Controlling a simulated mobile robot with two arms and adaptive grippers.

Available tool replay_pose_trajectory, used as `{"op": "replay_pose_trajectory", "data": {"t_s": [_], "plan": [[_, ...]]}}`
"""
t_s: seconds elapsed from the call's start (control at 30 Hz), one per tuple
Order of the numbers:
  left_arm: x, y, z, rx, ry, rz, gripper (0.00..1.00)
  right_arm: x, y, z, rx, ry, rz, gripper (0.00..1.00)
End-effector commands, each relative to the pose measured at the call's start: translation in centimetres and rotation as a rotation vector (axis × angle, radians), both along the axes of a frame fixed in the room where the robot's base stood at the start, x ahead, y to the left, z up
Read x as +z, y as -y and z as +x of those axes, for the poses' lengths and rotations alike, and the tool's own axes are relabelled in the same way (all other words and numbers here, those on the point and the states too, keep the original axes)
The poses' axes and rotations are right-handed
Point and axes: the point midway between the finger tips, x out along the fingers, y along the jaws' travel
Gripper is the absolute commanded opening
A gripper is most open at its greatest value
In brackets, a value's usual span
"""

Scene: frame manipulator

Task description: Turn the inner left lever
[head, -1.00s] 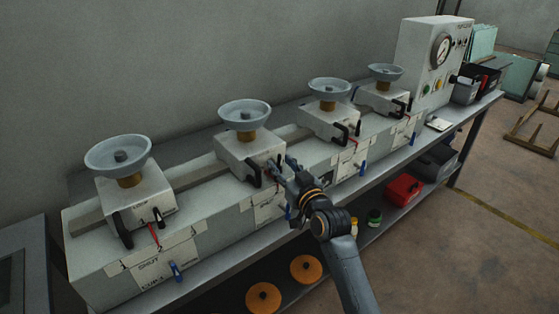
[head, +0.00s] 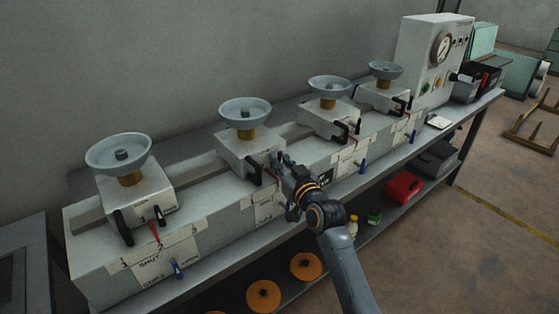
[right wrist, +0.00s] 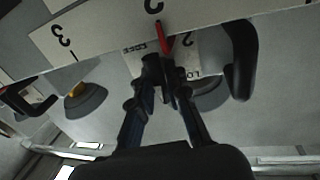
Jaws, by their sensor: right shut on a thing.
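The inner left unit is a white box (head: 235,151) with a grey dish (head: 245,111) on a brass neck. Its small red lever (head: 269,172) sticks out at the front, beside a black handle (head: 252,170). My right gripper (head: 279,162) is at this lever. In the right wrist view, the fingers (right wrist: 159,66) are shut on the red lever (right wrist: 163,38), whose upper part shows above the tips. The gripped end is hidden. My left gripper is not in view.
Similar dish units stand on both sides, including the outer left one (head: 137,198). Black handles stick out close to the gripper, one at right in the right wrist view (right wrist: 240,60). A gauge box (head: 434,60) stands at the far end. Orange discs (head: 305,266) lie on the lower shelf.

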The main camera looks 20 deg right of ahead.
Motion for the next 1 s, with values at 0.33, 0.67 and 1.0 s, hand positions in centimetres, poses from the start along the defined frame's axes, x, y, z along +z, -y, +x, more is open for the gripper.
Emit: {"op": "replay_pose_trajectory", "data": {"t_s": [0.33, 0.67, 1.0], "plan": [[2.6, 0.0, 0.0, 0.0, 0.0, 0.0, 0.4, 0.4, 0.1, 0.1, 0.001, -0.06, 0.158, 0.0], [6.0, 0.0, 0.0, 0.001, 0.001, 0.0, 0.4, 0.3, 0.4, 0.1, -0.001, -0.164, 0.442, 0.0], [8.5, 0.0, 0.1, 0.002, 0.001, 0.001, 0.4, 0.0, 0.6, 0.2, -0.002, -0.274, 0.744, 0.0]]}}
